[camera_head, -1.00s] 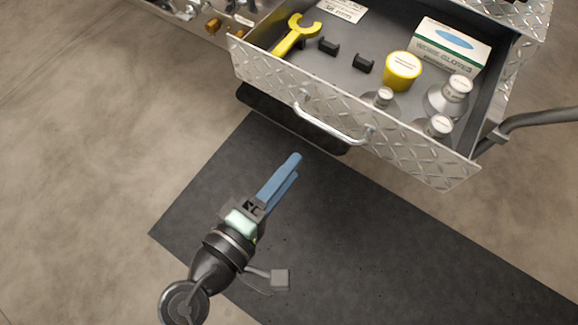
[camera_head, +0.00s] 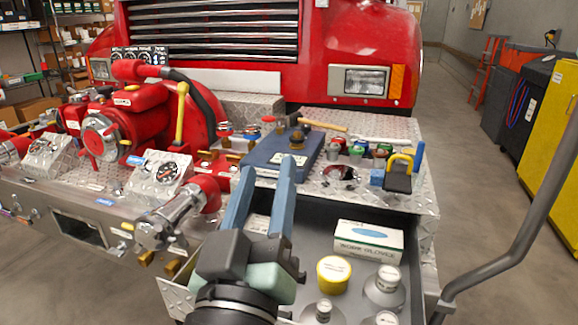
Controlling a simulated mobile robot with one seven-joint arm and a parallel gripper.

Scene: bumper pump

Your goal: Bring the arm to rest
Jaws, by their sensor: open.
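My gripper (camera_head: 262,199) is in front of the fire truck bumper, its two blue fingers pointing up and away. The fingers are apart with nothing between them. It shows over the left part of the open drawer (camera_head: 422,262) and hides much of that side. In the drawer are a work gloves box (camera_head: 368,244), a yellow-lidded tub (camera_head: 333,274) and several grey containers with white caps (camera_head: 388,279). The drawer handle is hidden or out of the picture.
A red pump (camera_head: 130,125) with gauges and valves stands on the bumper at left. A blue case (camera_head: 285,155), a hammer (camera_head: 322,125) and small coloured items lie on the diamond-plate deck. A grey rail (camera_head: 510,250) curves at right.

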